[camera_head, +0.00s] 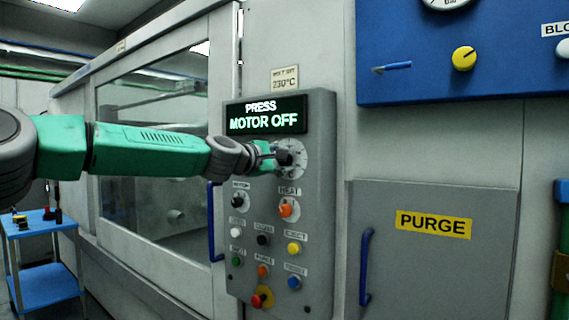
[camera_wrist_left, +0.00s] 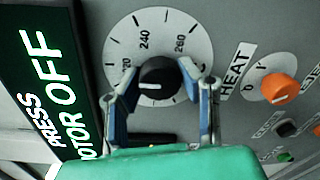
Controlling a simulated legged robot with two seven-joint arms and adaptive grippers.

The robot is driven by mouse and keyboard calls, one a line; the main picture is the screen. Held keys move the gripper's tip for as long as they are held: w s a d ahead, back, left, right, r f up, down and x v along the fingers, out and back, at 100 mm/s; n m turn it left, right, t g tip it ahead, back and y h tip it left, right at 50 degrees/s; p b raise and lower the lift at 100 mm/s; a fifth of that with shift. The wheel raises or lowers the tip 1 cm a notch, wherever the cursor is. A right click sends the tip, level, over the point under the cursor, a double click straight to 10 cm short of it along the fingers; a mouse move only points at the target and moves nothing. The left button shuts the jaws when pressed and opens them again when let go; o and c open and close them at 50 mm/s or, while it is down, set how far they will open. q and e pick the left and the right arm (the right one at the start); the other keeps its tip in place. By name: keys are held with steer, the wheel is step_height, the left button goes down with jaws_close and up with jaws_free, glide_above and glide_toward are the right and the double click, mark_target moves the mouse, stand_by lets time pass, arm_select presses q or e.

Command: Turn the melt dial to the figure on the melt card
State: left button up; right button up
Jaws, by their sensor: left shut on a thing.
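The melt card (camera_head: 285,78) above the control panel reads 230°C. The melt dial is a black knob on a round pale plate (camera_head: 297,158). In the left wrist view the plate (camera_wrist_left: 165,33) shows 240 and 260, with a partly hidden figure ending in 20 at left. My left gripper (camera_head: 283,158) reaches in from the left. In the left wrist view its two fingers are shut on the black knob (camera_wrist_left: 158,80), one on each side. I cannot tell which figure the knob points to. My right gripper is not in view.
A display (camera_head: 265,117) above the dial reads PRESS MOTOR OFF. The orange heat knob (camera_head: 286,208) sits below the dial, with several buttons and a red stop button (camera_head: 262,297) lower down. Blue handles (camera_head: 215,222) and (camera_head: 366,266) flank the panel.

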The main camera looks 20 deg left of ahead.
arm_select(q)
steer(key=m, duration=0.3)
steer(key=f+m, duration=0.1)
steer(key=m, duration=0.2)
steer(key=shift+d+b, duration=0.15)
steer(key=shift+b, duration=0.2)
steer(key=shift+f+m, duration=0.1)
steer(key=shift+m, duration=0.3)
steer(key=o, duration=1.1)
steer(key=shift+y, duration=0.3)
steer(key=shift+o, duration=0.2)
steer(key=shift+r, duration=0.35)
steer(key=shift+s+a, duration=0.1)
steer(key=shift+a, duration=0.1)
